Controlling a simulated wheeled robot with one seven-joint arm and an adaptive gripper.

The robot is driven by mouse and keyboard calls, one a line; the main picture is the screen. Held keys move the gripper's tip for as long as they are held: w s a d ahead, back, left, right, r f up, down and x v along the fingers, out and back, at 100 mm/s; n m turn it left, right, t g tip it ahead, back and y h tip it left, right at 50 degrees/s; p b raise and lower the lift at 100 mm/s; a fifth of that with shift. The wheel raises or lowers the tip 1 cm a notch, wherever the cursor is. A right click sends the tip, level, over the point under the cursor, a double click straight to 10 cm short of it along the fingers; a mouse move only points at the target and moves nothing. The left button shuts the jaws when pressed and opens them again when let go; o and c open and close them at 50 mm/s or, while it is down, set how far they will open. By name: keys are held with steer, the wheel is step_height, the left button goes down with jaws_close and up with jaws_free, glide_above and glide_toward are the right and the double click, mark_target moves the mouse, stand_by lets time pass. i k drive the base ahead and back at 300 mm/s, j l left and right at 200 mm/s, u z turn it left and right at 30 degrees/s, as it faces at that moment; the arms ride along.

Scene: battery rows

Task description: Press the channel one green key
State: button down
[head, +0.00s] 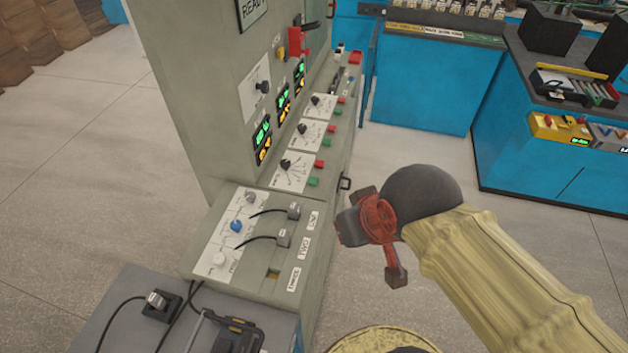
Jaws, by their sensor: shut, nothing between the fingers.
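The grey control cabinet (215,95) stands left of centre. Its sloping panel carries three white dial plates, each with a black knob and a red and a green key at its right edge. The nearest green key (313,182) sits below a red key (319,164). The middle green key (324,146) and the far green key (335,113) lie further up the panel. Channel numbers are too small to read. My gripper (347,228) is shut and empty, right of the panel and apart from it, pointing left.
A lower box with a blue knob (236,226), plugged cables and labels adjoins the cabinet in front. A grey bench (120,285) with a charger and a tool stands at lower left. Blue counters (425,85) line the back and right. Open floor lies between.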

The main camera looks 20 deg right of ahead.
mark_target(313, 182)
steer(key=l+z, duration=0.15)
steer(key=l, duration=0.35)
steer(key=i+l+z, duration=0.15)
steer(key=l, duration=0.35)
steer(key=i+l+z, duration=0.15)
steer(key=l, duration=0.35)
